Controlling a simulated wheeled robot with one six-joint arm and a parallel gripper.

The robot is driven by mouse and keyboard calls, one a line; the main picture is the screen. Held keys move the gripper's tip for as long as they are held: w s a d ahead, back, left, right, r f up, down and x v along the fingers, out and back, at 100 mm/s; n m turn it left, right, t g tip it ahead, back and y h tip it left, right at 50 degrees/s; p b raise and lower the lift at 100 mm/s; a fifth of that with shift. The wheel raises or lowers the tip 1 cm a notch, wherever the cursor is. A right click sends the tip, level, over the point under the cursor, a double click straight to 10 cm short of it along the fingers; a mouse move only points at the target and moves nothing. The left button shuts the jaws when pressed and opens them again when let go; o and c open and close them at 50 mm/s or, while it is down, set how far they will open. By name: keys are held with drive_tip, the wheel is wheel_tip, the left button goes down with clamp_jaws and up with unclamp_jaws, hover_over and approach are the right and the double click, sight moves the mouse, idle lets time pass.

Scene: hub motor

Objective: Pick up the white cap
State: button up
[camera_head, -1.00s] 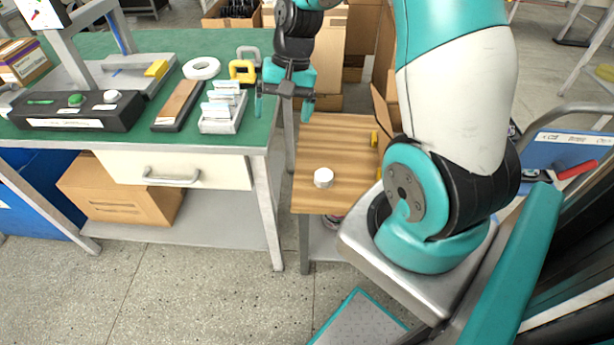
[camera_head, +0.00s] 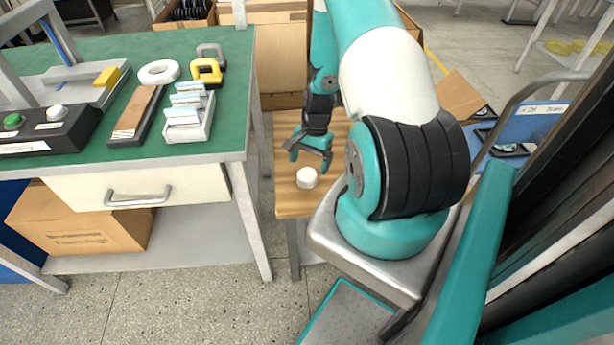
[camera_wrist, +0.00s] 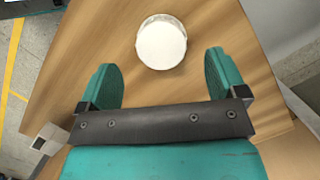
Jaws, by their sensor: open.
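The white cap (camera_head: 307,177) is a short round piece lying on the small wooden table (camera_head: 292,205), near its front edge. My gripper (camera_head: 311,161) is open and empty, just behind and above the cap in the head view. In the wrist view the cap (camera_wrist: 161,42) lies beyond the fingertips, roughly centred between the two teal fingers (camera_wrist: 162,75). It is apart from both fingers. The height of the fingers above the wood cannot be told exactly.
Cardboard boxes stand behind. The wood around the cap is clear.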

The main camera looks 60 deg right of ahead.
sight(307, 174)
drive_tip(key=x, duration=0.4)
drive_tip(key=shift+a+f, duration=0.15)
drive_tip(key=shift+f, duration=0.2)
drive_tip(key=c, duration=1)
drive_tip(key=shift+o, duration=0.2)
drive_tip(key=shift+r, duration=0.2)
